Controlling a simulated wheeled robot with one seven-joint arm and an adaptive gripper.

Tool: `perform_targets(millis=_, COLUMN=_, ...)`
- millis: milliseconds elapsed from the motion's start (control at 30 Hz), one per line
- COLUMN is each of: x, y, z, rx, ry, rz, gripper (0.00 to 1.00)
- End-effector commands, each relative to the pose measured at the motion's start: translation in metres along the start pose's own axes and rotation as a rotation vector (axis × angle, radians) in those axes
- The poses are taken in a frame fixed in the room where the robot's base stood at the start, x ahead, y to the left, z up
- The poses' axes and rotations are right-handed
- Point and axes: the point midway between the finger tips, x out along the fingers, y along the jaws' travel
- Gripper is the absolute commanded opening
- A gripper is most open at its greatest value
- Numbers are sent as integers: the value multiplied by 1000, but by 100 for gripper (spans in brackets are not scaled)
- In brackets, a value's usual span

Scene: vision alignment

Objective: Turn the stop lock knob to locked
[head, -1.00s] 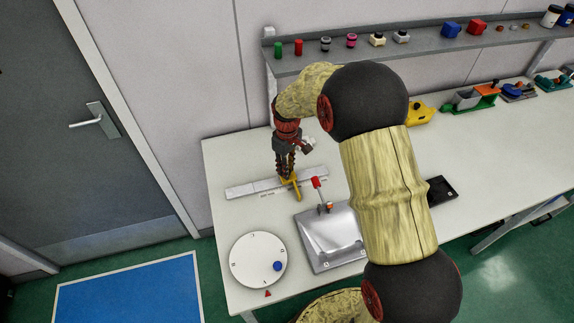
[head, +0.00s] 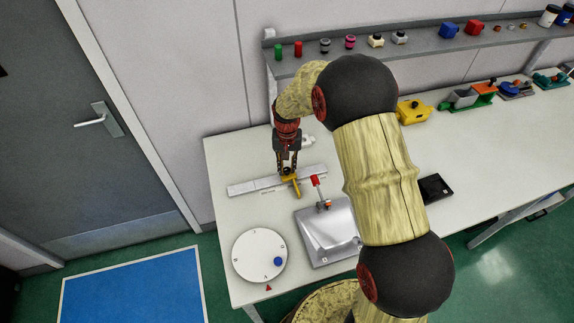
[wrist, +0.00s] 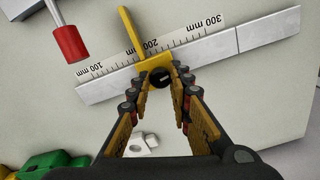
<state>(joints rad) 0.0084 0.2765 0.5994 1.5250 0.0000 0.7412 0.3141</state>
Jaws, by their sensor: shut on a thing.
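The yellow stop (head: 295,188) sits across the white ruler rail (head: 248,187) on the bench. In the wrist view the stop (wrist: 131,33) lies near the 200 mm mark of the ruler (wrist: 212,40). Its dark round lock knob (wrist: 162,78) is between my fingertips. My gripper (head: 288,173) points down over the stop, and the wrist view shows its fingers (wrist: 165,79) closed on the knob. The fingers partly hide the knob, and I cannot read any lock marking.
A red-tipped part (head: 315,181) stands close to the right of the stop, by a shiny metal plate (head: 318,246). A white dial (head: 249,248) with a blue knob lies in front. A shelf (head: 345,52) with small objects runs behind.

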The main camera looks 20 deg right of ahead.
Motion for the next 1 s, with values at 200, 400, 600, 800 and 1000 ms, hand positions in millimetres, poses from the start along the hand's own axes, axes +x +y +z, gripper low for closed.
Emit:
perform_targets(millis=200, x=0, y=0, z=0, rx=104, ry=0, rz=0, gripper=0)
perform_targets(millis=400, x=0, y=0, z=0, rx=150, ry=1, rz=0, gripper=0)
perform_targets(millis=600, x=0, y=0, z=0, rx=164, ry=1, rz=-1, gripper=0)
perform_targets(millis=800, x=0, y=0, z=0, rx=164, ry=1, rz=-1, gripper=0)
perform_targets(millis=1000, x=0, y=0, z=0, rx=163, ry=1, rz=-1, gripper=27)
